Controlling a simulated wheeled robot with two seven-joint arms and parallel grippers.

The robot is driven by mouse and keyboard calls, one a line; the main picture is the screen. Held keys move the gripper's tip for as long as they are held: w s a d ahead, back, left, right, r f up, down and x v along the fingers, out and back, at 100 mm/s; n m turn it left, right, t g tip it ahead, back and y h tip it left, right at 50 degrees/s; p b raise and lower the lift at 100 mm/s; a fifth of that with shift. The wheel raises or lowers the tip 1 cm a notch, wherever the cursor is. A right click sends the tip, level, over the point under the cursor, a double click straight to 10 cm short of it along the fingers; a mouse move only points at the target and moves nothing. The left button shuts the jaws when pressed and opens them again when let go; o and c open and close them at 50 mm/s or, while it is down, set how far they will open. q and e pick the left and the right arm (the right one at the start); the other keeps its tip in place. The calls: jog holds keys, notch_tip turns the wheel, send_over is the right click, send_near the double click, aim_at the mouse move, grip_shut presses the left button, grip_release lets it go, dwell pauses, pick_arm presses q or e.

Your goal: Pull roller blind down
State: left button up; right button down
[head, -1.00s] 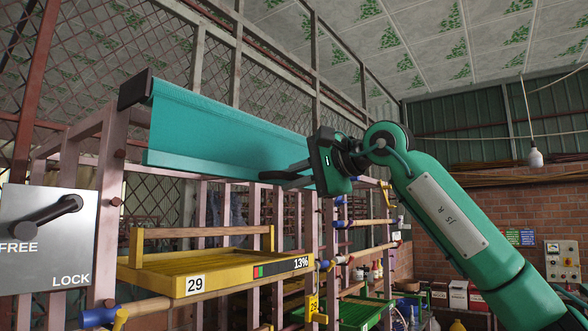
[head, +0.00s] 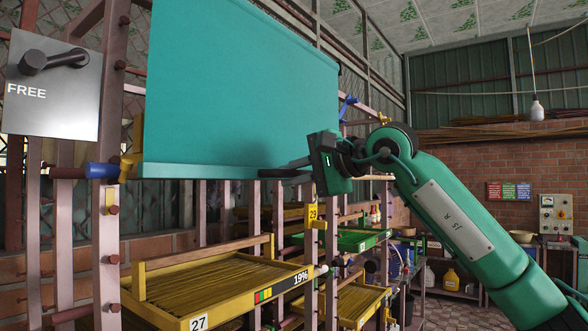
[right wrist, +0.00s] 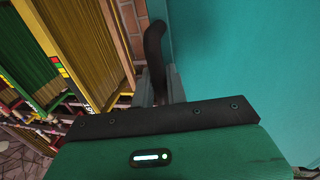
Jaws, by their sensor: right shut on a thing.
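The teal roller blind (head: 235,90) hangs as a broad sheet across the upper middle of the head view; its top is cut off by the frame. Its straight bottom edge is level with the gripper. My right gripper (head: 298,168) is at the right part of that edge, shut on the blind's dark handle (head: 275,173). In the right wrist view the dark curved handle (right wrist: 153,45) stands between the grey fingers (right wrist: 158,85), beside the teal sheet (right wrist: 235,60). My left gripper is not in view.
A grey plate with a black lever (head: 55,60) marked FREE is at the upper left. A rack with yellow trays of sticks (head: 220,280) stands below and behind the blind. A brick wall (head: 460,175) and control box (head: 556,213) are at the right.

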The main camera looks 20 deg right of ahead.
jog(key=shift+f, duration=0.1)
jog(key=c, duration=1.5)
grip_release()
jog(key=shift+w, duration=0.1)
jog(key=shift+s+d, duration=0.2)
pick_arm(q)
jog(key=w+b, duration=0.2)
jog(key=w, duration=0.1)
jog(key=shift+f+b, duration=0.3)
jog(key=shift+b, duration=0.1)
pick_arm(e)
jog(key=v, duration=1.3)
jog(key=shift+s, duration=0.1)
